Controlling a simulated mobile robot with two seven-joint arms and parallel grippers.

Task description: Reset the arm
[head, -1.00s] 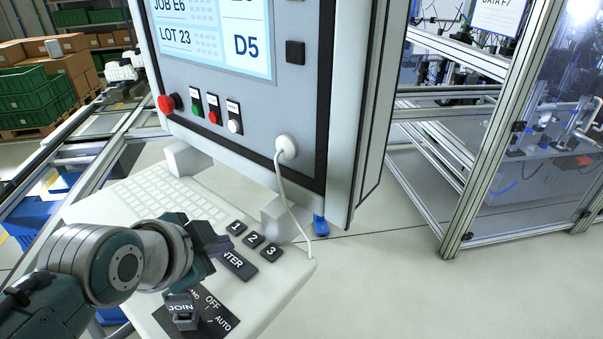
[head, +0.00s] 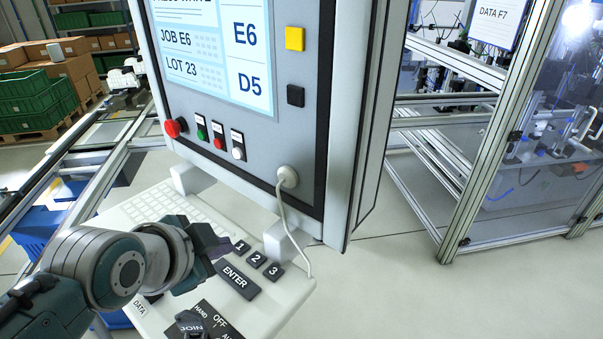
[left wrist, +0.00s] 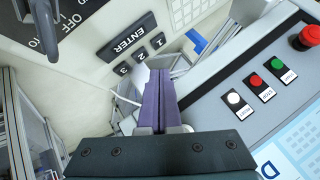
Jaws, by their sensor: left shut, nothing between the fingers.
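My left gripper (head: 214,243) is over the keyboard shelf of the operator panel, just left of the number keys. Its purple fingers also show in the left wrist view (left wrist: 158,100), closed together with nothing between them. The ENTER key (head: 236,281) and the keys 1, 2 and 3 (head: 257,260) are close to the fingertips. The fingers appear above the shelf; I cannot tell the exact gap. My right gripper is not in either view.
The panel (head: 250,130) stands upright with a red stop button (head: 175,127) and small buttons. A white cable (head: 297,235) hangs from it to the shelf (head: 282,300). A rotary switch (head: 192,327) is at the front. Open floor (head: 390,290) lies to the right, beside a framed cell (head: 475,160).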

